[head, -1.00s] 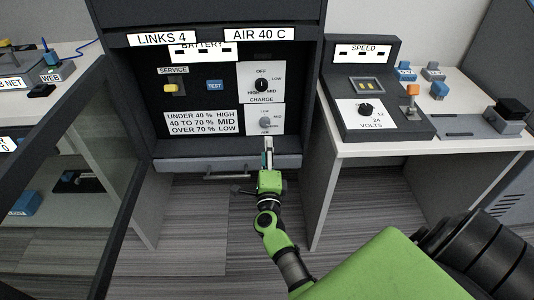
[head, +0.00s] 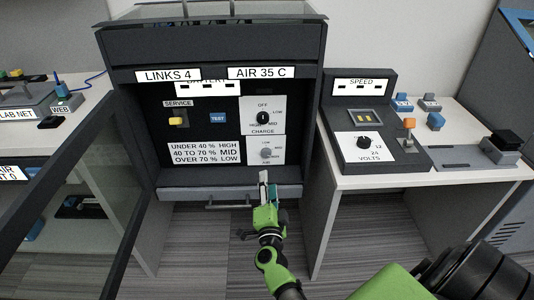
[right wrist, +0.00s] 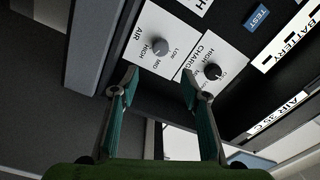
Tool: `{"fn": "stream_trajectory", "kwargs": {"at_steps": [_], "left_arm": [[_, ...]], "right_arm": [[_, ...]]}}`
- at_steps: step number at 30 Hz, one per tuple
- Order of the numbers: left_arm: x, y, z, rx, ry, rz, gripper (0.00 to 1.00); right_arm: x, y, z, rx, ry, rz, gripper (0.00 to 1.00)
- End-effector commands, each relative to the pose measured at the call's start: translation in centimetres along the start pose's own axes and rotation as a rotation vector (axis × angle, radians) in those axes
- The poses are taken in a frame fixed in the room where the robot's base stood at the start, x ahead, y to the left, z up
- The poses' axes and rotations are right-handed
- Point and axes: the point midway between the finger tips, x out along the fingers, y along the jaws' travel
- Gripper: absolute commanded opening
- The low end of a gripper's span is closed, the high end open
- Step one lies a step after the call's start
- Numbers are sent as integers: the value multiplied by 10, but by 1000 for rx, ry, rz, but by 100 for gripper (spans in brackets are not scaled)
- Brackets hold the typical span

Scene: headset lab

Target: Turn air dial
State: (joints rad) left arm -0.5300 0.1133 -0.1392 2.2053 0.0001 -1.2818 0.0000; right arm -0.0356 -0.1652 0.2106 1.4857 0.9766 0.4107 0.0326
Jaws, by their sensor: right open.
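The air dial is a grey round knob (head: 265,154) on a white plate low on the right of the dark cabinet's panel. In the right wrist view the knob (right wrist: 160,46) sits beside the word AIR, with LOW, MID and HIGH around it. Its exact setting is hard to tell. My right gripper (head: 267,182) is in front of the cabinet, below the dial in the head view. In the right wrist view the gripper (right wrist: 158,86) is open and empty, its fingertips apart from the knob. My left gripper is not in view.
The black charge dial (head: 264,117) is close above the air dial. A sign (head: 262,73) reads AIR 35 C. A grey drawer front with a handle (head: 229,205) runs below the panel. A glass door (head: 122,185) stands open at left; a white desk (head: 345,180) is at right.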

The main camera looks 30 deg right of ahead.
Motion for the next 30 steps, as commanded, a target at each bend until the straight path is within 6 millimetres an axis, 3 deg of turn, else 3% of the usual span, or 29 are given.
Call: {"fn": "stream_trajectory", "kwargs": {"at_steps": [6,10,14,20,30], "left_arm": [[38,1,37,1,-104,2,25],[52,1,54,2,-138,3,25],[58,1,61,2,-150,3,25],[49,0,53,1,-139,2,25],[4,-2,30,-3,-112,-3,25]], "right_arm": [[-7,-10,-4,-521,-20,11,42],[-10,-9,-2,-709,-29,10,42],[-9,-8,-2,-787,-31,8,42],[15,-7,0,-794,-28,6,42],[75,-5,1,-793,-29,7,42]]}}
